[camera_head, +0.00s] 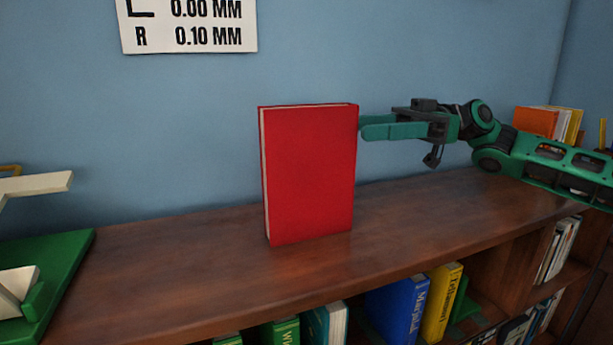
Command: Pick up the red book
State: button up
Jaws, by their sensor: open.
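The red book (309,175) stands upright on top of the wood bookcase (400,215), its red cover facing me and its pale page edge at the left. My gripper (372,128) reaches in from the right, level with the upper part of the book. It is open, and its green fingers point left at the book's right edge. The fingertips are close to that edge or just behind it; I cannot tell whether they touch. No object shows between the fingers.
A green board with white parts (60,270) lies at the left end of the top. Orange and yellow books (545,123) stand at the back right. Shelves below hold several books, including a blue one (396,310) and a yellow one (441,302). The top around the red book is clear.

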aim_at(310, 134)
jog(key=x, duration=0.5)
jog(key=shift+f+x, duration=0.15)
jog(key=shift+x, duration=1.15)
jog(key=shift+f+x, duration=0.15)
jog(key=shift+x, duration=1.2)
jog(key=shift+w, duration=0.15)
grip_shut()
